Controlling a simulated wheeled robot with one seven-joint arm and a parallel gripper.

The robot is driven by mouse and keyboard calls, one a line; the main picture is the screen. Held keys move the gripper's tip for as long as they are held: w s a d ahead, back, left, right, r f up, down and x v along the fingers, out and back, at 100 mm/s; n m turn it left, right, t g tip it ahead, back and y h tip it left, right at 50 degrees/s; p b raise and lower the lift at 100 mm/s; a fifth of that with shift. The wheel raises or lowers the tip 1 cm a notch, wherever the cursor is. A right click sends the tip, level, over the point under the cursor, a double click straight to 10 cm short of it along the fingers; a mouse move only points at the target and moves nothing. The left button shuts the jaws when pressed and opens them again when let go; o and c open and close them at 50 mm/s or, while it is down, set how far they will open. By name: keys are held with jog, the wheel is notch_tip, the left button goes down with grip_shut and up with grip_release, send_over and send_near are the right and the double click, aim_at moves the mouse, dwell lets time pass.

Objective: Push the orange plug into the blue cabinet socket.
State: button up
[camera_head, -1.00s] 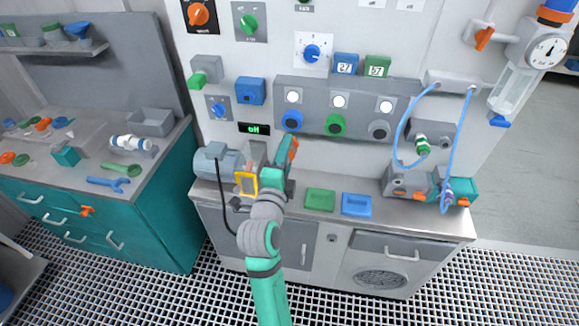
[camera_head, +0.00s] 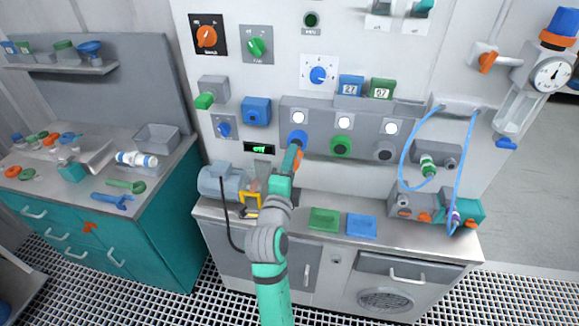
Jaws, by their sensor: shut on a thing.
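The blue cabinet socket (camera_head: 256,110) is a blue box on the upright cabinet panel, left of the grey button strip. My gripper (camera_head: 293,155) is at the end of the teal and grey arm, in front of the panel just below the blue round button. It is right of and lower than the socket, apart from it in the picture. The orange plug (camera_head: 291,159) shows as a small orange piece at the arm's end. My gripper is shut on it. The fingers are too small to make out, and the arm hides part of the grip.
A grey motor (camera_head: 222,182) with a black cable (camera_head: 230,225) stands on the counter left of my arm. Beside it is a yellow frame (camera_head: 250,199). Green (camera_head: 324,219) and blue (camera_head: 361,226) trays lie right of my arm. Blue hoses (camera_head: 465,165) hang farther right.

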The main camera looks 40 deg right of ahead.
jog(key=shift+x, duration=1.4)
jog(key=shift+w+d, duration=0.4)
jog(key=shift+w, duration=0.05)
dwell(1.7)
jog(key=o, duration=1.5)
jog(key=v, duration=1.1)
jog(key=shift+d, duration=0.1)
